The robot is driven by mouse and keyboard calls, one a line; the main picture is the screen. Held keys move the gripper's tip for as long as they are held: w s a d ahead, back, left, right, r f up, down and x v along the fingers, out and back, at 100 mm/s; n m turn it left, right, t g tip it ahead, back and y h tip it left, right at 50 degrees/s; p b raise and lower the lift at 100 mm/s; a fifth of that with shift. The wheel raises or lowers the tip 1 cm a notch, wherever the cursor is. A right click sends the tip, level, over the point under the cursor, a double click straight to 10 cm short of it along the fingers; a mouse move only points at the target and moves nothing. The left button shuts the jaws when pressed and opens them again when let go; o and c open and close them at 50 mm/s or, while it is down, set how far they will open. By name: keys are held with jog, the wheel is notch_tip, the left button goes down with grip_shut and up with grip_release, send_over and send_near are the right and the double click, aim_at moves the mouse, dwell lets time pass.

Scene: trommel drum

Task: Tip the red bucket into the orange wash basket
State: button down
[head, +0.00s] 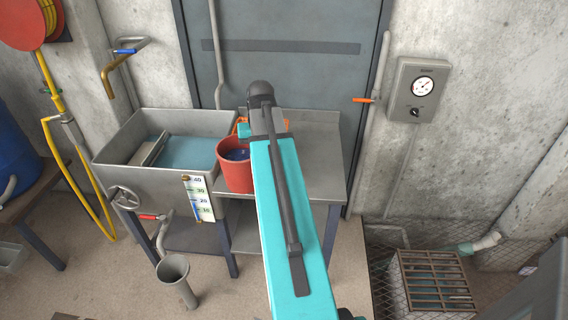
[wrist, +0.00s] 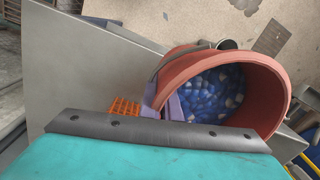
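The red bucket (head: 235,176) is at the left end of the grey bench, beside the sink; my arm covers its right side in the head view. In the wrist view the bucket (wrist: 276,78) shows its open mouth, with blue and whitish pieces (wrist: 215,90) inside. My gripper (wrist: 172,104) is at the bucket's near rim, its pale purple fingers on either side of the wall, apparently shut on it. I cannot tell whether the bucket rests on the bench. The orange wash basket (head: 242,125) is behind it, mostly hidden; part of it (wrist: 124,107) shows in the wrist view.
A grey sink (head: 150,182) with bluish water and a level scale stands left of the bench (head: 318,150). The bench's right part is clear. A grey door is behind, and a gauge box (head: 416,90) hangs on the right wall. A barred crate (head: 432,280) stands lower right.

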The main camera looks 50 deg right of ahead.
jog(key=w+a+n, duration=0.4)
jog(key=w+a, duration=0.1)
jog(key=a, duration=0.7)
jog(key=w+a+n, duration=0.5)
jog(key=w+a, duration=0.1)
jog(key=a, duration=0.6)
jog(key=w+a+n, duration=0.4)
jog(key=w+a, duration=0.1)
jog(key=a, duration=0.7)
jog(key=shift+w+a+r+g, duration=0.15)
jog(key=shift+w+r+g, duration=0.1)
jog(key=shift+g, duration=0.15)
